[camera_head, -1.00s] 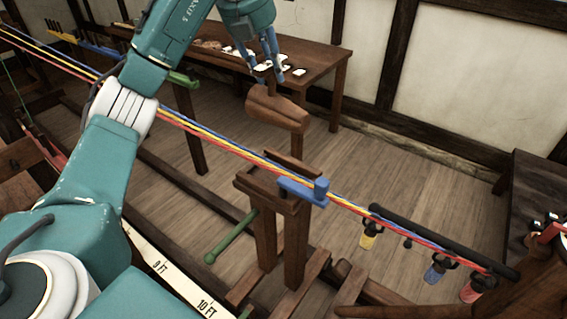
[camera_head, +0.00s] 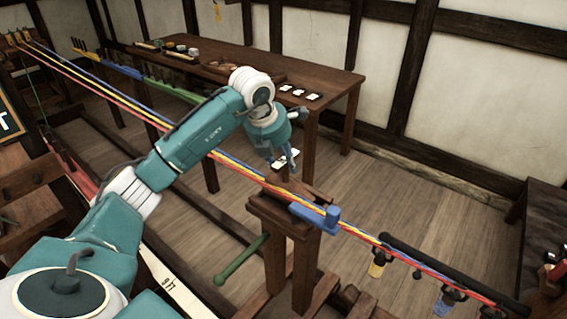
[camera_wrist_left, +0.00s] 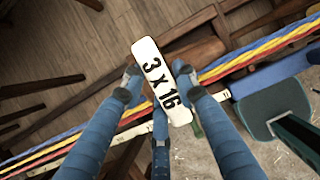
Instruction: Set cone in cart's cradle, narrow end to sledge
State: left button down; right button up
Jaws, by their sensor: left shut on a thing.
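A white tag reading "3 x 16" (camera_wrist_left: 161,82) shows between the blue fingers in the left wrist view, in front of the brown wood (camera_wrist_left: 192,53). The cradle at the cart's top is partly hidden by the cone and ropes. I cannot tell whether the cone touches it, or which cone end is narrower. My right gripper is not in view.
Blue, yellow and red ropes (camera_head: 355,232) run diagonally past the cart's top. A black bar (camera_head: 440,266) with colored hanging pieces is at the right. A long table (camera_head: 330,80) stands behind. A green handle (camera_head: 240,262) sticks out from the cart's left. Floor behind the cart is open.

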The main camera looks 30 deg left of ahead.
pick_arm(q)
jog(key=shift+f, duration=0.55)
jog(key=c, duration=1.3)
grip_release()
jog(key=shift+f, duration=0.1)
jog(key=shift+c, duration=0.2)
jog(key=shift+r, duration=0.2)
jog(key=shift+s+r, duration=0.1)
jog(key=shift+r, duration=0.2)
jog(key=b+v, duration=0.2)
jog(key=v, duration=0.9)
jog(key=shift+r, duration=0.15)
